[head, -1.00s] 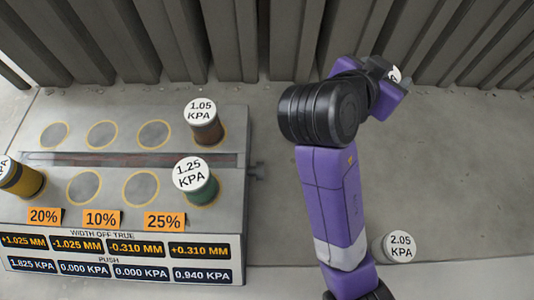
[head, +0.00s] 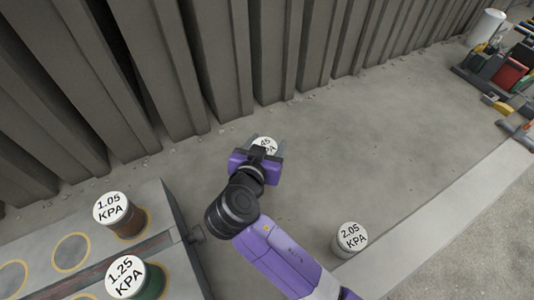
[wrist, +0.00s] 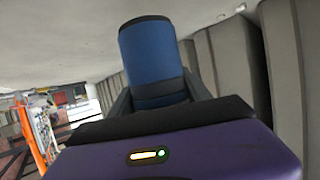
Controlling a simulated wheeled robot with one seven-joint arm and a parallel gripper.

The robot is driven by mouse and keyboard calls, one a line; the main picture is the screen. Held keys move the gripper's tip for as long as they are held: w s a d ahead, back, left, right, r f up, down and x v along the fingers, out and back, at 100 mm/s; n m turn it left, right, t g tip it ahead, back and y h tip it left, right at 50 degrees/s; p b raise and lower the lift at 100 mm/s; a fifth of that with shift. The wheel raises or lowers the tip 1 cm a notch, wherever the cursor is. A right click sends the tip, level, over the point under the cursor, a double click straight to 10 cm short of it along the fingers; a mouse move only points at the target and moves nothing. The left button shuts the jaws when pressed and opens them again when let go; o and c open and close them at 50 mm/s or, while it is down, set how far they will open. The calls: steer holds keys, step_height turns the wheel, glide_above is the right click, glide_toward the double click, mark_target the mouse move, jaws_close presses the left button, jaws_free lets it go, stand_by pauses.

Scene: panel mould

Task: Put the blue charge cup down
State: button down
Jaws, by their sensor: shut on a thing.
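My gripper (head: 266,147) is shut on the blue charge cup (wrist: 152,52), which stands out between the fingers in the wrist view. The cup has a blue body and dark bands at its ends. In the head view only its white labelled lid (head: 265,143) shows; the label is partly hidden and its first figure cannot be read. The cup is over the bare concrete floor (head: 330,160), near the ribbed wall. I cannot tell whether its base touches the floor.
A grey cup marked 2.05 KPA (head: 350,239) stands on the floor to the right. The panel bench (head: 180,235) at lower left holds the 1.05 KPA cup (head: 119,214) and the 1.25 KPA cup (head: 136,277). The ribbed wall (head: 220,70) runs behind. Tools (head: 505,72) lie far right.

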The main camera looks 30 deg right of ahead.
steer(key=shift+f, duration=2.4)
steer(key=shift+f, duration=0.15)
steer(key=shift+c, duration=2.4)
jaws_free()
steer(key=shift+s+a+r, duration=0.1)
steer(key=shift+r, duration=0.1)
steer(key=b+v, duration=0.1)
steer(key=v, duration=1)
steer(key=shift+s+a, duration=0.25)
steer(key=shift+s, duration=0.05)
